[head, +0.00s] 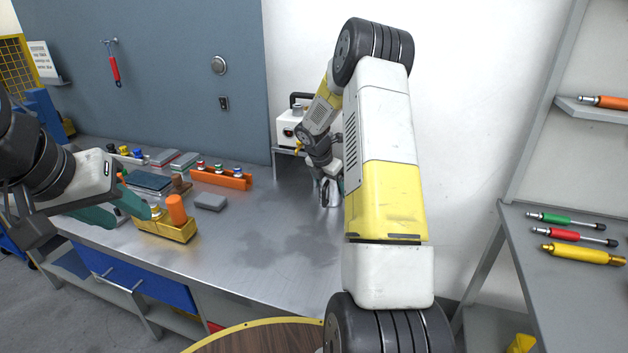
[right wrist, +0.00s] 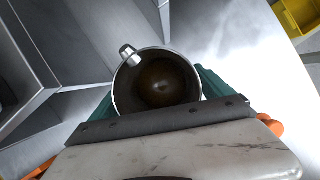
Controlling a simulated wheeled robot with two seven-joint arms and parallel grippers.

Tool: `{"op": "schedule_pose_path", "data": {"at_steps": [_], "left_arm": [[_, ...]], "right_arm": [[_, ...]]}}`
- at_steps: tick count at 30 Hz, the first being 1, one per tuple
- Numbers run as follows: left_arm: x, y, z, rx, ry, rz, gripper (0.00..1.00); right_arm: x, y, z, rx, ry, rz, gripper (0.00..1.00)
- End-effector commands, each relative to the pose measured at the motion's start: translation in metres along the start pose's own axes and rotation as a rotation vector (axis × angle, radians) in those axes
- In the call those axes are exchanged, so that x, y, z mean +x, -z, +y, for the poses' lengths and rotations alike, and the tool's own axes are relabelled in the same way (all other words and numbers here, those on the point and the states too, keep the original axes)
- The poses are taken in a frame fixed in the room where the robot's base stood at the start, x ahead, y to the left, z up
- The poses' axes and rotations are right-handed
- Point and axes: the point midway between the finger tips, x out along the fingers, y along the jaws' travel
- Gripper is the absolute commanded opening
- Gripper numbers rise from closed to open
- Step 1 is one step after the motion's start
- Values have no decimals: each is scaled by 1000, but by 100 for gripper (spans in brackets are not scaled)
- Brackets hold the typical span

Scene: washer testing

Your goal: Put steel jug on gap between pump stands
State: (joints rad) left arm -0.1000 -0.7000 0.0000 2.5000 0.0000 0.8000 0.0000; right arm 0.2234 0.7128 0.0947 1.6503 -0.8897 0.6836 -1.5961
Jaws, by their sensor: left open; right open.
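The steel jug (right wrist: 122,92) stands upright in the right wrist view, seen from above, with something brown and round inside. In the head view the jug (head: 325,193) is a small grey shape at the right end of the bench, partly hidden by my right arm. My right gripper (head: 330,185) is there, open, with its green fingers (right wrist: 210,82) on either side of the jug; I cannot tell whether they touch it. My left gripper (head: 128,200) is open at the bench's left. I cannot tell for sure which things are the pump stands.
The steel bench (head: 265,235) is clear in the middle. An orange rack (head: 222,178) with several coloured tops, a yellow block (head: 165,228) with an orange cylinder, and a grey block (head: 210,201) stand left. A white machine (head: 290,127) is behind my right forearm. A round wooden table (head: 265,338) is in front.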

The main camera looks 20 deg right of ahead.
Motion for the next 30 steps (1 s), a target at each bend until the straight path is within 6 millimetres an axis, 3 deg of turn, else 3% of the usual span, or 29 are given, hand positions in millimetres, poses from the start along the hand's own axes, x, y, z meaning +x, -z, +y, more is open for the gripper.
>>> {"op": "schedule_pose_path", "data": {"at_steps": [12, 23, 26, 30], "left_arm": [[0, 0, 0, 0, 0, 0, 41], [0, 0, 0, 0, 0, 0, 41], [0, 0, 0, 0, 0, 0, 41], [0, 0, 0, 0, 0, 0, 41]], "right_arm": [[-85, 0, 0, -1, -2, -2, 90], [-133, 3, -4, 65, -15, 2, 90], [-168, 11, -17, 222, -45, 17, 90], [-233, 36, -49, 573, -106, 74, 90]]}}
